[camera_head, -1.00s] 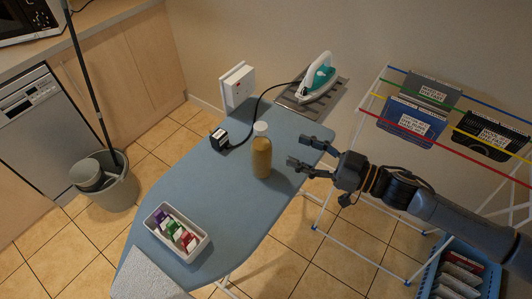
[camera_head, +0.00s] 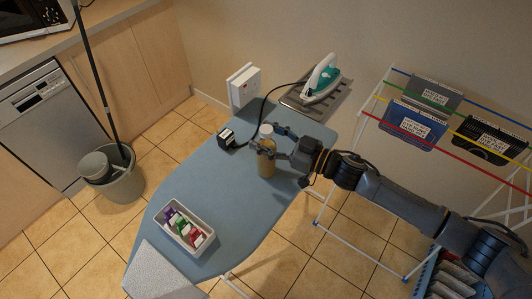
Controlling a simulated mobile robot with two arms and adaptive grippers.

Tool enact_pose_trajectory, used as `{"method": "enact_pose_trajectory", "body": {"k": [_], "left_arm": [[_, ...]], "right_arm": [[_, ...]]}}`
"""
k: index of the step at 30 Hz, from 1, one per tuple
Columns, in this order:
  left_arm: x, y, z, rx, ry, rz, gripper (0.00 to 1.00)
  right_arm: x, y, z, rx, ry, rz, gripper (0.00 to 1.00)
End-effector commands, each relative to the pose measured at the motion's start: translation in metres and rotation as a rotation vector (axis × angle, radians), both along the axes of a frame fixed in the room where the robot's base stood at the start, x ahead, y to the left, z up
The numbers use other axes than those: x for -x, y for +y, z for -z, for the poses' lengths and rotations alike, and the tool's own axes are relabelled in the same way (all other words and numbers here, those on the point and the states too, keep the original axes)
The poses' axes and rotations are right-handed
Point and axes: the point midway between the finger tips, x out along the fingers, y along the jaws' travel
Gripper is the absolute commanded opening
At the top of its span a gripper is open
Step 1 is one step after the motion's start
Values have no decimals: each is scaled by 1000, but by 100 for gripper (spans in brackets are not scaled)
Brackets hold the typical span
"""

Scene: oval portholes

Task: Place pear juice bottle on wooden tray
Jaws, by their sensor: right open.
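A pear juice bottle (camera_head: 266,166), amber with a white cap, stands upright on the blue ironing board towards its right edge. My right gripper (camera_head: 270,140) is open at the bottle's upper part. One finger lies across the front of the bottle below the cap, and the other finger is behind it. I cannot tell whether they touch it. No wooden tray shows in the view. My left gripper is out of view.
The ironing board (camera_head: 215,190) carries a white bin of small packets (camera_head: 181,229) and a dark corded block (camera_head: 226,138). The iron (camera_head: 321,78) rests on its stand at the far end. A drying rack (camera_head: 347,165) stands at right.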

Motion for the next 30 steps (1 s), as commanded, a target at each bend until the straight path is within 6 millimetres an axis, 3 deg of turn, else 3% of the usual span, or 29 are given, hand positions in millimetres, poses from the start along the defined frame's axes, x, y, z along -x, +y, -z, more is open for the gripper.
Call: {"method": "enact_pose_trajectory", "body": {"k": [2,9,11,24,30], "left_arm": [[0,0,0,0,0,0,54],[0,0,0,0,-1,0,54],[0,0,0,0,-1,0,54],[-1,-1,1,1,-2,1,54],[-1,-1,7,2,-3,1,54]], "right_arm": [[0,0,0,1,0,0,57],[0,-1,0,1,0,0,8],[0,-1,0,1,0,0,0],[0,0,-3,-2,-2,-1,0],[0,-1,-20,-2,-8,-2,0]]}}
